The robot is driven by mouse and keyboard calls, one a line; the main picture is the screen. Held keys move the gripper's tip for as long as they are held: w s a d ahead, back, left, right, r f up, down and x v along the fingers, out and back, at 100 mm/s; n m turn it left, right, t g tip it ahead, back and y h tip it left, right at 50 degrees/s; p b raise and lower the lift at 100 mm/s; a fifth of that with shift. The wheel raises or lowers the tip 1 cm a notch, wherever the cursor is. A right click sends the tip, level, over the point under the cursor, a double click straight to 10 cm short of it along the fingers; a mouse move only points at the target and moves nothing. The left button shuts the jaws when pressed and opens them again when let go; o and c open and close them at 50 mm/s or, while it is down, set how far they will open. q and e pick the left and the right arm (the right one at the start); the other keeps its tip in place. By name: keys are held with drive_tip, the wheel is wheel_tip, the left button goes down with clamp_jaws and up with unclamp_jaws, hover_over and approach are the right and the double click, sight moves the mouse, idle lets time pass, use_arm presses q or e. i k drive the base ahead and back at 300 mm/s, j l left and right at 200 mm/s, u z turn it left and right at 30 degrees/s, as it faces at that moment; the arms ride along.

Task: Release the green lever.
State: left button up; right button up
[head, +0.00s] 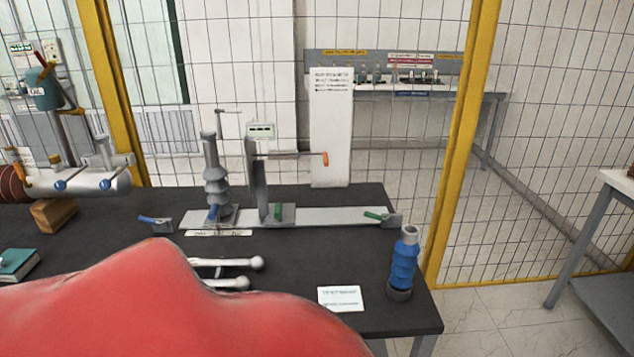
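A grey rail (335,216) lies along the dark table. A green lever (376,216) sits at its right end, on a small grey block. A second green lever (278,211) stands upright at the foot of the grey post (257,180) mid-rail. I cannot tell which one the task names. A blue lever (154,220) is at the rail's left end, and another blue lever (213,212) is at the foot of the grey ribbed bushing (215,180). I recognise neither of my grippers in this view.
A large red shape hides the table's near left part. Two pale round-ended rods (228,263) lie beyond it. A blue ribbed bushing (404,262) stands at the table's right edge, near a white card (341,298). A yellow-framed mesh fence (460,150) stands behind.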

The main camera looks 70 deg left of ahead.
sight(388, 220)
drive_tip(key=u, duration=1.75)
drive_tip(key=z, duration=1.65)
drive_tip(key=j, duration=1.05)
drive_tip(key=k, duration=0.05)
